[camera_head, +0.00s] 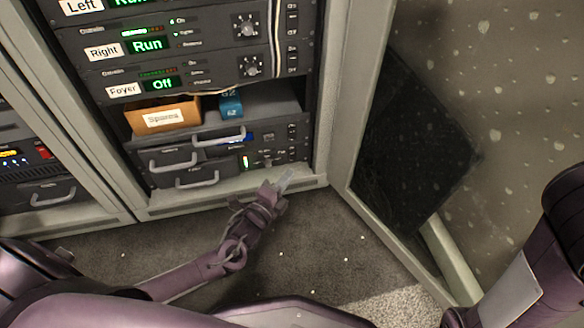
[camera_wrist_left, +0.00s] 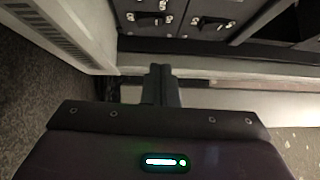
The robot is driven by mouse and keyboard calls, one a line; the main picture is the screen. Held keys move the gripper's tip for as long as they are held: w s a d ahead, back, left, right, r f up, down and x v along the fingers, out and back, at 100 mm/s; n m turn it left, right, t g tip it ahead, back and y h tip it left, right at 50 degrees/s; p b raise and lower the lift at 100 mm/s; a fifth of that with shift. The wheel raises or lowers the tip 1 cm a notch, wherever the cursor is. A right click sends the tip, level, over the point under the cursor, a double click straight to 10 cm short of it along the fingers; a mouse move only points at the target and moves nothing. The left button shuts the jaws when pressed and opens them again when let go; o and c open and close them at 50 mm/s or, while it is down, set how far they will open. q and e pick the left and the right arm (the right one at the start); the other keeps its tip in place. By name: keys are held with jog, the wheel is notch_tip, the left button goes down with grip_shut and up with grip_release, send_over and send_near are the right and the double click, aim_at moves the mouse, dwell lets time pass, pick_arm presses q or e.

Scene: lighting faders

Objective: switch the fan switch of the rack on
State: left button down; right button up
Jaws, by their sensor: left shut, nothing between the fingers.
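The open rack (camera_head: 325,100) stands in front of me with dark modules stacked in it. Near its bottom right is a small control panel (camera_head: 272,158) with a lit indicator and small controls. The labels there are too small to read, so I cannot tell which control is the fan switch. My left gripper (camera_head: 286,180) is shut and empty, low in front of the rack's bottom edge, below that panel. In the left wrist view the shut fingers (camera_wrist_left: 160,82) point toward a pale ledge, apart from the dark panels above. My right gripper is out of view.
Drawers with grey handles (camera_head: 197,178) sit left of the panel. An orange box (camera_head: 163,115) and a blue box (camera_head: 231,105) stand on the shelf above. An open door (camera_head: 415,150) with a dark panel stands at the right. The carpet (camera_head: 320,240) is clear.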

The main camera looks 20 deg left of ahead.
pick_arm(q)
jog(key=s+a+p, duration=0.1)
jog(key=s+p, duration=0.2)
jog(key=s, duration=0.3)
jog(key=shift+s+a+r, duration=0.15)
jog(key=shift+s+r, duration=0.15)
jog(key=shift+s, duration=0.05)
